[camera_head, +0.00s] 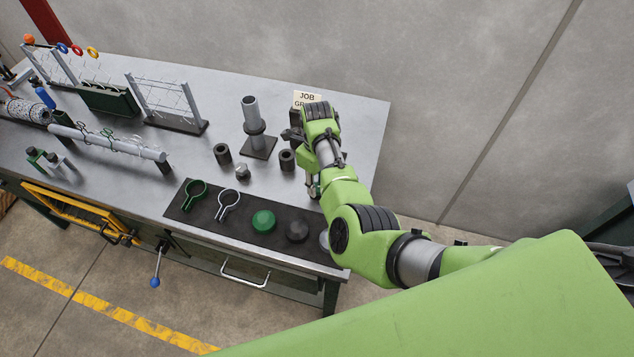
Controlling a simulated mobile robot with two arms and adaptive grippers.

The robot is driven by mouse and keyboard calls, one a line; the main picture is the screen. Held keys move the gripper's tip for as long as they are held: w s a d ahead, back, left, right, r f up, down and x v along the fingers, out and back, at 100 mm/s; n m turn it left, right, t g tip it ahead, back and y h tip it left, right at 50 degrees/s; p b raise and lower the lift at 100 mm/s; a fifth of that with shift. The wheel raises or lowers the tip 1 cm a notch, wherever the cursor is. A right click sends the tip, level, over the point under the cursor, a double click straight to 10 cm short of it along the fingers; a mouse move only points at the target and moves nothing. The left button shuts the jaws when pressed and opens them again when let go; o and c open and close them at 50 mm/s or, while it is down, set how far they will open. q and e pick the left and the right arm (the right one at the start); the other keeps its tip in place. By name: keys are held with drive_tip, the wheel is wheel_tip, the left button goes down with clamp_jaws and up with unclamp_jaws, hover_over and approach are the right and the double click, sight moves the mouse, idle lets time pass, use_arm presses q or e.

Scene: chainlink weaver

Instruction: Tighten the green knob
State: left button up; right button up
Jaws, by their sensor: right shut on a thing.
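A green round, domed piece (263,221), which looks like the green knob, lies on a dark mat (218,229) at the front of the bench. It stands apart from my right gripper. My right arm comes in from the right and reaches over the bench's right end. My right gripper (293,132) is at its far end, dark, above and beside a short black sleeve (287,160). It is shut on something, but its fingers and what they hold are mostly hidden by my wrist. My left gripper is not in view.
On the mat lie a green ring clamp (195,194), a white ring clamp (228,204) and a black round piece (297,230). A grey post (252,116) on a square base stands near my gripper. Wire racks and a long tube (108,139) fill the left.

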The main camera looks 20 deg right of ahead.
drive_tip(key=shift+m, duration=0.3)
drive_tip(key=o, duration=1.1)
